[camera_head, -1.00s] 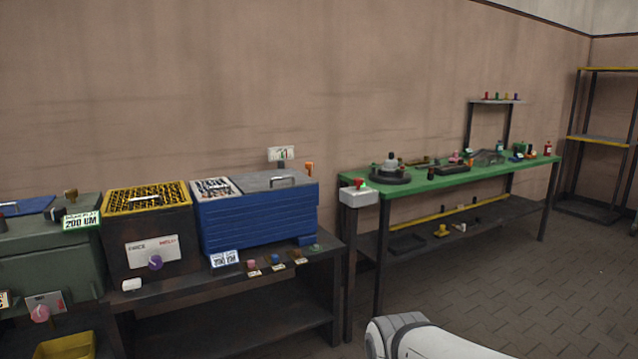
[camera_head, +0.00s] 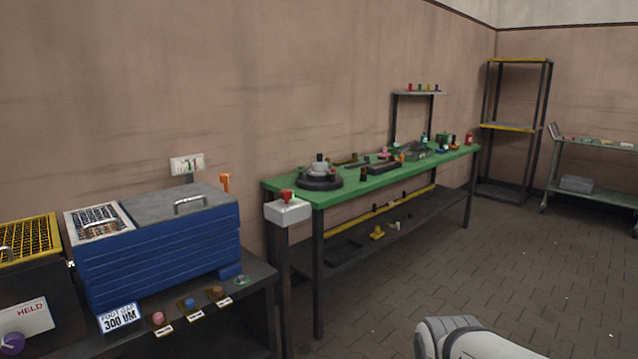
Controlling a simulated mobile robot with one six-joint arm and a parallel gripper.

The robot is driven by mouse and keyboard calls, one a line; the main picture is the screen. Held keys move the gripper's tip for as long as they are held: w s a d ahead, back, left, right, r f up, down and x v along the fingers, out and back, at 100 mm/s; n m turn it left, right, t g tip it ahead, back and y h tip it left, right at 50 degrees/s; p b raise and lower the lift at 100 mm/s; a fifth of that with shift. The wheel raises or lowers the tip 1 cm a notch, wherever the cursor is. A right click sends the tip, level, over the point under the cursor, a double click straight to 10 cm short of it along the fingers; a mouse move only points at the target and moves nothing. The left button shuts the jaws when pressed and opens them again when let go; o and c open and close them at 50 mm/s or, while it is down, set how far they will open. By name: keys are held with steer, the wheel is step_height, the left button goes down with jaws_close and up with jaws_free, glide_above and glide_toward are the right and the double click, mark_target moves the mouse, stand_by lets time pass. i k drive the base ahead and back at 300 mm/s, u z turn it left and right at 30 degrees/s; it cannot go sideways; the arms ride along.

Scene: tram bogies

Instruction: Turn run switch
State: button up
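No control in view carries a readable "run" label, so I cannot tell which one is the run switch. A red knob (camera_head: 287,196) sits on a white box (camera_head: 288,212) on a post at the near corner of the green bench. A purple knob (camera_head: 12,343) is at the bottom left edge, by a white plate reading "HELD" (camera_head: 25,316). An orange handle (camera_head: 225,183) stands upright behind the blue machine (camera_head: 160,255). Pink (camera_head: 158,319), blue (camera_head: 190,303) and brown (camera_head: 217,291) knobs line the dark table's front. My gripper is out of view; only a white link of my arm shows at the bottom.
The green-topped bench (camera_head: 345,193) runs along the wall with a round dark fixture (camera_head: 319,180) and small parts on it. An empty yellow-edged rack (camera_head: 508,127) and a grey trolley (camera_head: 590,190) stand behind. The brick floor (camera_head: 540,270) at right is clear.

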mark_target(286, 194)
steer(key=z, duration=0.35)
steer(key=i, duration=1.05)
steer(key=u, duration=0.5)
steer(key=i, duration=0.8)
steer(key=u, duration=0.65)
steer(key=k, duration=0.9)
steer(key=u, duration=0.15)
steer(key=i, duration=0.9)
steer(key=z, duration=0.1)
